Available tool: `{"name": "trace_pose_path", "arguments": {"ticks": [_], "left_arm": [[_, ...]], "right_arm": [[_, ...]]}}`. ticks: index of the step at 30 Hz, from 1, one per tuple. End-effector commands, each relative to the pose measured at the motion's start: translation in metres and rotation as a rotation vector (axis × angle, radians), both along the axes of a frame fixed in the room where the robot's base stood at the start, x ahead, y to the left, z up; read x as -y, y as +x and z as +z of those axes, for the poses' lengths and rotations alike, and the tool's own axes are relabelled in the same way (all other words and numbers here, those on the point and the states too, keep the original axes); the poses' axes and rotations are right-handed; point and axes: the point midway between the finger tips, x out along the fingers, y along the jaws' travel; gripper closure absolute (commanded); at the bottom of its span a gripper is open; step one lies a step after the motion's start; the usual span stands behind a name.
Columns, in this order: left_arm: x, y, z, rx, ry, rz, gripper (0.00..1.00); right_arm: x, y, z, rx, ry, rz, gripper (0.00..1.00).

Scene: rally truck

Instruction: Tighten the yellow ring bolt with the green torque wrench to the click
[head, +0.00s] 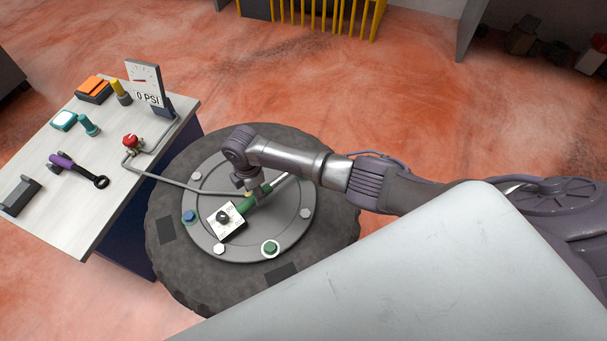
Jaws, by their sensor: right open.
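The green torque wrench (246,206) lies across the grey hub of a tyre. A silver bar shows at its upper right, and a white square plate with a black knob (224,219) is at its lower left. My right gripper (252,190) points down over the upper right part of the wrench. It is open; I cannot tell whether it touches the wrench. A small yellowish spot beside the gripper may belong to the yellow ring bolt, but the gripper and wrench mostly hide that place. My left gripper is not in view.
The tyre (178,268) lies flat on the red floor. A workbench (88,215) at left holds a gauge (146,84), a red valve (131,140) and a purple-handled tool (66,162).

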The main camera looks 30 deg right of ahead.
Motion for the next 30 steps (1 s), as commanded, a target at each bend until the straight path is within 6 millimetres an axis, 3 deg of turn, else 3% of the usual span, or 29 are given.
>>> {"name": "trace_pose_path", "arguments": {"ticks": [30], "left_arm": [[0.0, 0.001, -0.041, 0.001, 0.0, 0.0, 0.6]], "right_arm": [[-0.008, 0.003, -0.028, -0.07, -0.15, 0.001, 0.54]]}}
